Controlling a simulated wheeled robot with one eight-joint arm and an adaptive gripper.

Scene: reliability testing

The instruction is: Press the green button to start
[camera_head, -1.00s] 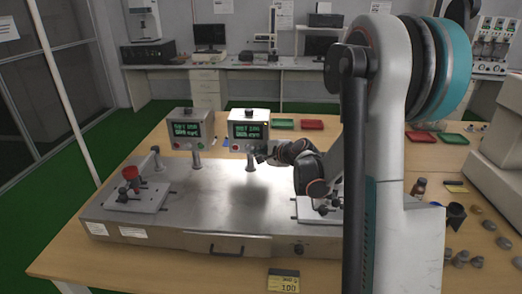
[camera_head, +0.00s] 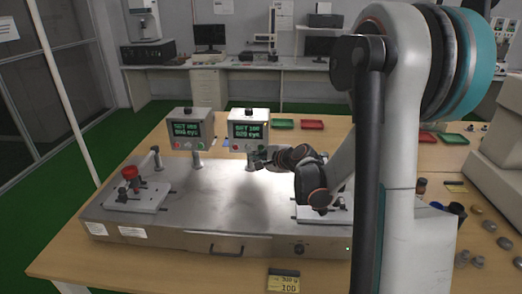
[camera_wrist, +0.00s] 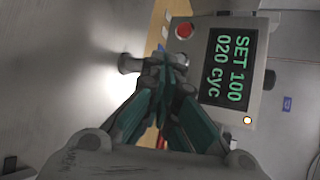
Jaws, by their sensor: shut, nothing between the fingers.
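The right control box (camera_head: 249,128) stands on a post on the metal bench fixture, with a lit green-text display. In the wrist view the box (camera_wrist: 262,72) is turned sideways and its display (camera_wrist: 229,68) reads SET 100, 020 cyc. A red button (camera_wrist: 184,31) shows at one lower corner of its face, and a small amber lamp (camera_wrist: 247,120) is lit at another. The green button is not visible in the wrist view; my fingers cover that part of the face. My gripper (camera_head: 258,158) is shut and empty, close to the box's lower edge. It also shows in the wrist view (camera_wrist: 172,62); contact cannot be told.
A second control box (camera_head: 190,128) stands to the left. The metal fixture (camera_head: 205,215) carries a rig with a red knob (camera_head: 130,173) at left. A yellow-labelled weight card (camera_head: 283,280) lies in front. Red and green trays (camera_head: 312,124) lie behind. Small cylinders lie at right.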

